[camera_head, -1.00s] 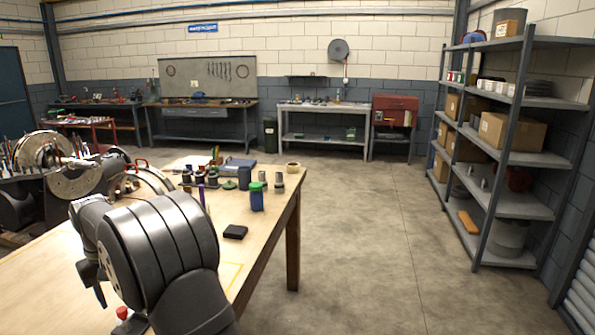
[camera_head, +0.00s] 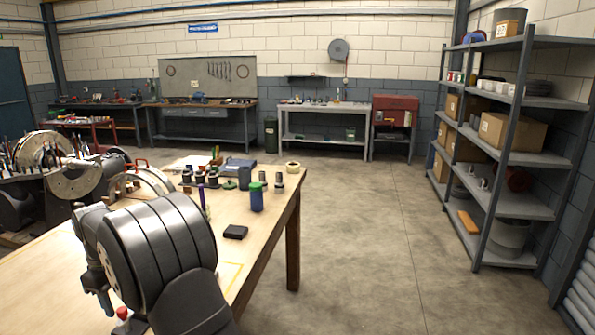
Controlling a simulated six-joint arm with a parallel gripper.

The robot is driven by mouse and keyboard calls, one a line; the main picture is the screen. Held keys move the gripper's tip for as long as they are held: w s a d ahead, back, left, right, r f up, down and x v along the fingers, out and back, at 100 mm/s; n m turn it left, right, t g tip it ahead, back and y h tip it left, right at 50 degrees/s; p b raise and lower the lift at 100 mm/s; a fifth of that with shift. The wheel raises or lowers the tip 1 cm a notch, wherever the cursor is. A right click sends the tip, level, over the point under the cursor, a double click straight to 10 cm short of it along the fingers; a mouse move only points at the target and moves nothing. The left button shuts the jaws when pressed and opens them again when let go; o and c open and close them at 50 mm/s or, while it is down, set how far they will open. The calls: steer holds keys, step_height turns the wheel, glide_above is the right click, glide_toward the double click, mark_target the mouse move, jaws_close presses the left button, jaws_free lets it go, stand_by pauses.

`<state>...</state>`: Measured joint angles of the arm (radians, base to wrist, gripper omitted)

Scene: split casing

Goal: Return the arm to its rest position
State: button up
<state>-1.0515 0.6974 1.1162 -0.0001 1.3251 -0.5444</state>
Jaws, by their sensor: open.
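My arm fills the lower left of the head view, its large dark grey rounded links (camera_head: 160,255) standing over the near part of the wooden workbench (camera_head: 45,275). The arm's end hangs down on the left side of these links. My gripper (camera_head: 104,298) shows there only in part, as a small bluish tip low over the bench. It is open, and I see nothing held in it. Most of the gripper is hidden behind my own arm. The split casing (camera_head: 135,186) with a red handle lies on the bench behind the arm.
A blue jar (camera_head: 257,197), a black block (camera_head: 235,232), a tape roll (camera_head: 292,165) and several small dark parts stand on the bench's right half. A red knob (camera_head: 122,313) is close to my gripper. The floor (camera_head: 370,240) to the right is clear, up to a shelf rack (camera_head: 515,206).

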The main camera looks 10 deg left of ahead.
step_height(320, 180, up, 14)
steer(key=shift+f, duration=0.2)
steer(key=shift+o, duration=0.4)
steer(key=o, duration=1.1)
steer(key=w+d+t, duration=0.1)
steer(key=w, duration=0.1)
steer(key=w+d+f+t+y, duration=0.1)
steer(key=w, duration=0.2)
steer(key=w+d+t+y, duration=0.1)
steer(key=w+t, duration=0.1)
steer(key=w, duration=0.1)
steer(key=shift+f, duration=0.15)
steer(key=shift+y, duration=0.3)
steer(key=x, duration=1)
steer(key=shift+w+d, duration=0.1)
steer(key=shift+d, duration=0.05)
steer(key=v, duration=1)
